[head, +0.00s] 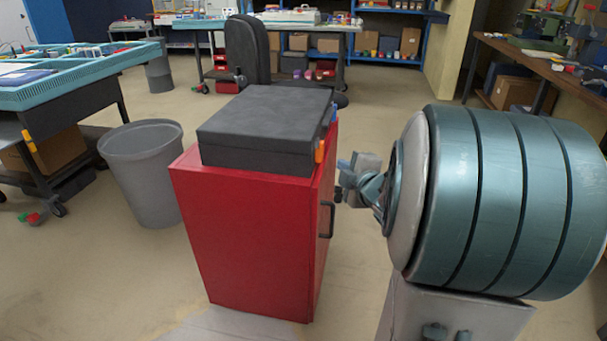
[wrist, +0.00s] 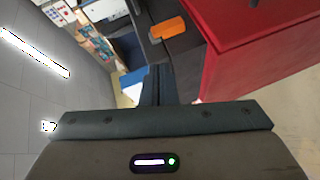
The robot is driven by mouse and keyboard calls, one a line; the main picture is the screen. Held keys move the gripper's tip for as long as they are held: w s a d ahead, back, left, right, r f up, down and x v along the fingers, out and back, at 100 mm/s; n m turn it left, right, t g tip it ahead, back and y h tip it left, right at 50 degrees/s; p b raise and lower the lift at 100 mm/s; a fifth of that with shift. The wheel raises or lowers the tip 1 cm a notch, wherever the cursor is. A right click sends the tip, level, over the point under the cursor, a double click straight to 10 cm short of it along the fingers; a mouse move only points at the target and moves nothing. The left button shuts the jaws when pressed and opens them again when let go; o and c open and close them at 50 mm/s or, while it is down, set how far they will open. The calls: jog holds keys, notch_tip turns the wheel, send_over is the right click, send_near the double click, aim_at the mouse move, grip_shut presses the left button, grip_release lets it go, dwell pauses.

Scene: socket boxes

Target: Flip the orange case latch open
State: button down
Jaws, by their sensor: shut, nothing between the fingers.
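The dark grey case (head: 262,120) lies closed on a red cabinet. Its orange latch (head: 319,151) is on the right side of the case, near the front corner. In the wrist view the orange latch (wrist: 168,29) is up ahead, slightly right of my fingers. I cannot tell from its look whether the latch is fastened. My gripper (head: 341,186) is beside the cabinet's right side, a little right of and below the latch. Its fingers (wrist: 157,70) are shut and empty, apart from the latch. My arm hides part of the gripper in the head view.
The red cabinet (head: 235,235) has a dark handle (head: 326,220) on its right side, close to my gripper. A blue part (head: 334,112) shows farther back on the case's right side. A grey bin (head: 143,175) stands left. A chair (head: 248,52) is behind.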

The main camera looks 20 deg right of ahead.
jog(key=f+n+t+y+b, duration=0.1)
jog(key=f+n+y+b, duration=0.1)
jog(key=s+f+n+y+b, duration=0.1)
jog(key=f+n+y+b, duration=0.1)
jog(key=f+n, duration=0.1)
jog(key=shift+s+d+f+t, duration=0.1)
jog(key=shift+f+t, duration=0.2)
jog(key=shift+t, duration=0.1)
jog(key=b, duration=0.2)
send_near(315, 155)
jog(key=a, duration=0.1)
jog(key=w+a, duration=0.1)
jog(key=a, duration=0.1)
jog(key=shift+w+f, duration=0.2)
jog(key=shift+w, duration=0.1)
jog(key=w, duration=0.1)
jog(key=w+d, duration=0.1)
jog(key=w, duration=0.1)
jog(key=shift+d+b, duration=0.3)
jog(key=shift+b, duration=0.1)
jog(key=shift+w+d+r, duration=0.1)
jog(key=shift+w+d, duration=0.2)
jog(key=shift+w, duration=0.2)
